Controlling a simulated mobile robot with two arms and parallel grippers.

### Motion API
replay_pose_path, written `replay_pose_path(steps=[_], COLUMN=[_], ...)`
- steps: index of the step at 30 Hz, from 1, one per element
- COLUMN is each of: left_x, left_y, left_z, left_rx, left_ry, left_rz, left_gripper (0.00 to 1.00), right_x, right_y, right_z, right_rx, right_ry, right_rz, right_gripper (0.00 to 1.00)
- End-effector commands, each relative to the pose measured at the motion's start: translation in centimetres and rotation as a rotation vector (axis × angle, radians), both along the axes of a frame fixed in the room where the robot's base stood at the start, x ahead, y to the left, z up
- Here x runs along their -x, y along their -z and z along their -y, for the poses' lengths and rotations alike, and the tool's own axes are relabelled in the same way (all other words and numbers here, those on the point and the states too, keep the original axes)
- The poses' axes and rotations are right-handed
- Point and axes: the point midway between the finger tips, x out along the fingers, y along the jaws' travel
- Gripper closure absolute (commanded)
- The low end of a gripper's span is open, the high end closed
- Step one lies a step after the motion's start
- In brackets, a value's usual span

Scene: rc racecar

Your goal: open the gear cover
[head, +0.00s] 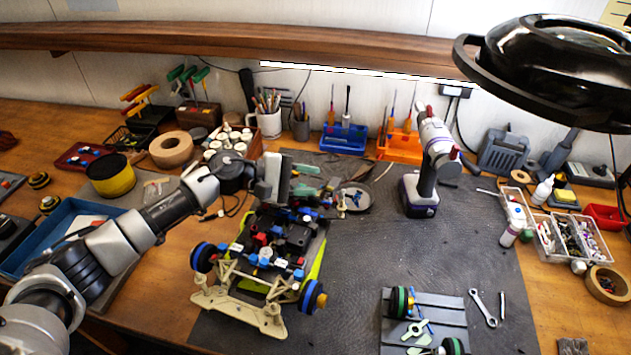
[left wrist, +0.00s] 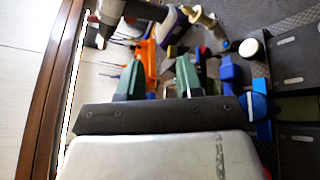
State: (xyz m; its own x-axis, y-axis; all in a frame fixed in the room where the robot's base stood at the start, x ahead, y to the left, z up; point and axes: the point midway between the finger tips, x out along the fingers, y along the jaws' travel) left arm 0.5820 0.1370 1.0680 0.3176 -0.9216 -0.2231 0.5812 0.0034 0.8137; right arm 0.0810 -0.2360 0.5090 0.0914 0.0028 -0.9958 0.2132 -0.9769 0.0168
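The RC car (head: 290,237) sits on the dark mat, with its beige bumper and blue-rimmed wheels toward me. Its gear cover cannot be told apart for certain from the other black parts. My left gripper (head: 312,181) is above the car's far end, partly hiding it. In the left wrist view, the green fingers of my left gripper (left wrist: 158,76) stand apart with nothing held between them. Blue and black parts (left wrist: 232,85) show to the right of the fingers there. My right gripper is not in view.
A cordless drill (head: 428,165) stands behind the car to the right. A small round dish (head: 355,203) is just right of my gripper. A grey tray (head: 440,312) with wheels lies at front right. A black lamp (head: 550,70) hangs at upper right. The mat's middle is clear.

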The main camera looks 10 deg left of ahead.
Motion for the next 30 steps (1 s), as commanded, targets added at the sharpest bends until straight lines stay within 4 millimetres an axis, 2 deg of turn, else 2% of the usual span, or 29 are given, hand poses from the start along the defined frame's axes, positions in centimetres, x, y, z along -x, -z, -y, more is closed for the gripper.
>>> replay_pose_path(steps=[30], left_x=[2.7], left_y=[-0.3], left_z=[-6.7], left_rx=[0.0], left_ry=[-0.001], left_rz=[-0.002], left_gripper=[0.64], right_x=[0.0], right_y=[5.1], right_z=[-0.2], right_rx=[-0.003], right_ry=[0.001], right_rz=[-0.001], right_gripper=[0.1])
